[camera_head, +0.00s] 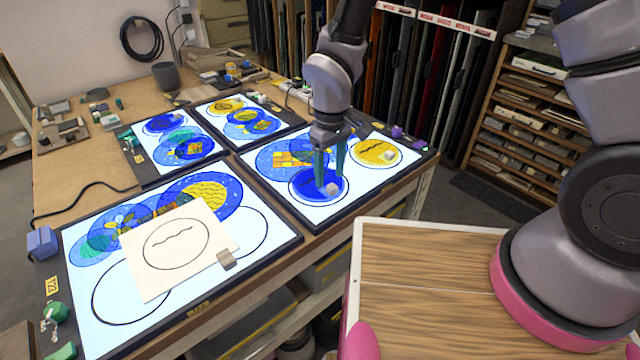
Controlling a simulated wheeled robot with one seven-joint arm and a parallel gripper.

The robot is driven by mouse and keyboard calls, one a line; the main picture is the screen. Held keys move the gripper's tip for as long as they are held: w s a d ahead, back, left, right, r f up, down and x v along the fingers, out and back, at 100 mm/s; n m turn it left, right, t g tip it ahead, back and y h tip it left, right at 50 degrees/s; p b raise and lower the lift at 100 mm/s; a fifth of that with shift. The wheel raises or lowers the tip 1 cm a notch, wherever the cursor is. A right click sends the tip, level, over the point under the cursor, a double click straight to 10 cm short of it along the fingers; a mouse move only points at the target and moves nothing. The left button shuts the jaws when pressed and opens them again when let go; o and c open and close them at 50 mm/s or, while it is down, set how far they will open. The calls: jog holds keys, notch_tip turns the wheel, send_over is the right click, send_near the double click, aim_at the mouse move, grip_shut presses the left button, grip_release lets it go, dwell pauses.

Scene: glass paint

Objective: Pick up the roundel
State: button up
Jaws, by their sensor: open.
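A deep blue roundel (308,186) lies flat on the lit panel (377,183) at the right of the table, inside a dark drawn circle. A small pale block or knob (332,189) sits on its right part. My gripper (331,179) points down over this blue roundel, its two green fingers apart with nothing seen clamped between them. The fingertips are close to the pale block; I cannot tell whether they touch it. A yellow roundel (373,151) with a dark wavy line and a similar pale block lies to the right on the same panel.
Other lit panels (275,257) carry blue, teal and yellow glass pieces. A white sheet (206,235) with a drawn circle lies on the front panel. A shelf rack (525,120) stands at the right.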

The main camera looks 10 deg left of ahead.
jog(key=shift+f, duration=1.25)
grip_shut()
